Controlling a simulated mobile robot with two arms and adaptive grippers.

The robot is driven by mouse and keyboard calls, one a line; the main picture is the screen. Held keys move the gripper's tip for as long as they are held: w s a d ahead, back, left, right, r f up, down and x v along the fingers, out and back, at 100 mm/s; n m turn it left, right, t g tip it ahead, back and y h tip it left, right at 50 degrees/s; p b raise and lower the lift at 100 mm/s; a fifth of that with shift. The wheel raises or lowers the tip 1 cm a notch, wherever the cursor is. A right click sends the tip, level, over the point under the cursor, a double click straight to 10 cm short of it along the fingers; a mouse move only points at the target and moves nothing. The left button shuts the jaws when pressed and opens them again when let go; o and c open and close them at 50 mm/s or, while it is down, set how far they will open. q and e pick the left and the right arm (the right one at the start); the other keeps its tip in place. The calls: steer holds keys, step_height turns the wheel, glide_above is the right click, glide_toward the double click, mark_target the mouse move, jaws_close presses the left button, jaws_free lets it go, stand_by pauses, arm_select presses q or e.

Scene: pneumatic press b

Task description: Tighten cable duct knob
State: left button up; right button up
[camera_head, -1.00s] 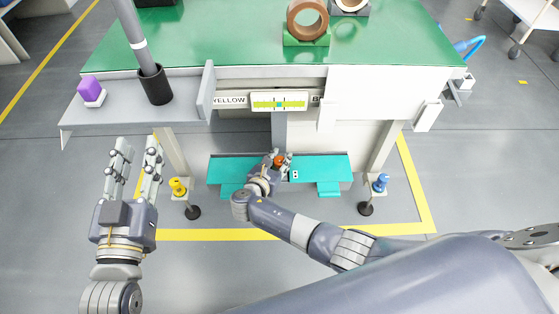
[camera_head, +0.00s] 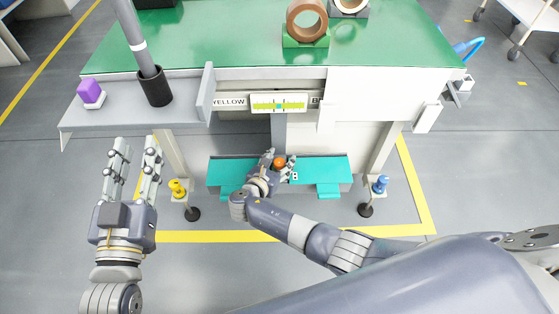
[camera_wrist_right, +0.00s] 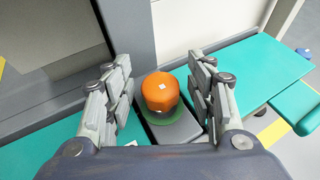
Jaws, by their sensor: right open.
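The orange knob (camera_wrist_right: 160,92) sits upright on a green ring on a dark grey block in the right wrist view. It also shows in the head view (camera_head: 280,162), on the teal bar (camera_head: 228,170) low under the table. My right gripper (camera_wrist_right: 160,88) is open, with one finger on each side of the knob and gaps visible between. In the head view the right gripper (camera_head: 279,163) partly hides the block around the knob. My left gripper (camera_head: 137,160) is open and empty at the left, away from the knob.
A green-topped table (camera_head: 250,45) stands above the teal bar, with a grey post behind the knob. A yellow knob (camera_head: 177,188) and a blue knob (camera_head: 380,184) stand by the table legs. A grey shelf (camera_head: 120,108) with a black cup and purple block juts out left.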

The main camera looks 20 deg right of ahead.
steer(key=v, duration=1.2)
steer(key=shift+w+r, duration=0.1)
